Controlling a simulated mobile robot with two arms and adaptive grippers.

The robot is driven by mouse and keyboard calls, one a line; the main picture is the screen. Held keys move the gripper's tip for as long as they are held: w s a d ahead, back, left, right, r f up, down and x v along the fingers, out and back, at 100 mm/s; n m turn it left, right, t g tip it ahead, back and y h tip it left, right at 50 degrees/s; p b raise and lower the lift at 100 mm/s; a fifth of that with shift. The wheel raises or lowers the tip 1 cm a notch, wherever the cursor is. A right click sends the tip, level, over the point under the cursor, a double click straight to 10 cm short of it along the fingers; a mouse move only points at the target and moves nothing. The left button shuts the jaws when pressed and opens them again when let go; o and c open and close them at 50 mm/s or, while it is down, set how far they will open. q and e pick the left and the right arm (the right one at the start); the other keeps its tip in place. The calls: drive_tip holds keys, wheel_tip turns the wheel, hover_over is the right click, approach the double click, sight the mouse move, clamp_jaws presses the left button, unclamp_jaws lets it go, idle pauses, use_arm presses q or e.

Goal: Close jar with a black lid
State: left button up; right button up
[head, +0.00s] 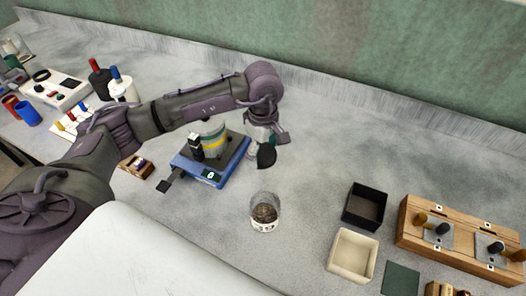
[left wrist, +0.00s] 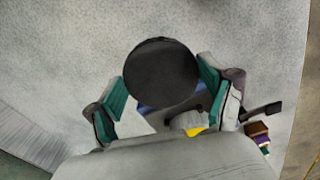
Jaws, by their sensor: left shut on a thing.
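The glass jar (head: 265,212) stands upright and open on the grey worktop, with brown grain inside and a white label low on its front. My left gripper (head: 264,147) is shut on the round black lid (head: 267,157) and holds it above the worktop, behind the jar and apart from it. In the left wrist view the lid (left wrist: 160,74) shows as a dark disc between the two green-padded fingers of my left gripper (left wrist: 166,88). The jar cannot be made out in the left wrist view. My right gripper is not in view.
A blue scale (head: 211,175) bearing a yellow-banded container (head: 213,136) stands left of the held lid. A black box (head: 365,206), a cream box (head: 352,254) and a wooden block (head: 411,234) stand to the right. The worktop around the jar is clear.

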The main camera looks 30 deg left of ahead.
use_arm(q)
drive_tip(key=shift+s+d+r+m, duration=0.2)
drive_tip(key=shift+r+m, duration=0.05)
drive_tip(key=shift+m, duration=0.25)
drive_tip(key=s+d+r+m, duration=0.1)
drive_tip(key=s+m, duration=0.2)
drive_tip(key=m, duration=0.1)
drive_tip(key=s+d+r+m, duration=0.1)
drive_tip(key=s+r+m, duration=0.1)
drive_tip(key=m, duration=0.3)
drive_tip(key=s+d+r+m, duration=0.1)
drive_tip(key=s+r+m, duration=0.1)
drive_tip(key=s+m, duration=0.2)
drive_tip(key=shift+s+d+r+m, duration=0.1)
drive_tip(key=shift+d+m, duration=0.25)
drive_tip(key=shift+m, duration=0.15)
drive_tip(key=shift+s+r+m, duration=0.15)
drive_tip(key=shift+s+m, duration=0.3)
drive_tip(key=shift+m, duration=0.25)
drive_tip(key=shift+s, duration=0.1)
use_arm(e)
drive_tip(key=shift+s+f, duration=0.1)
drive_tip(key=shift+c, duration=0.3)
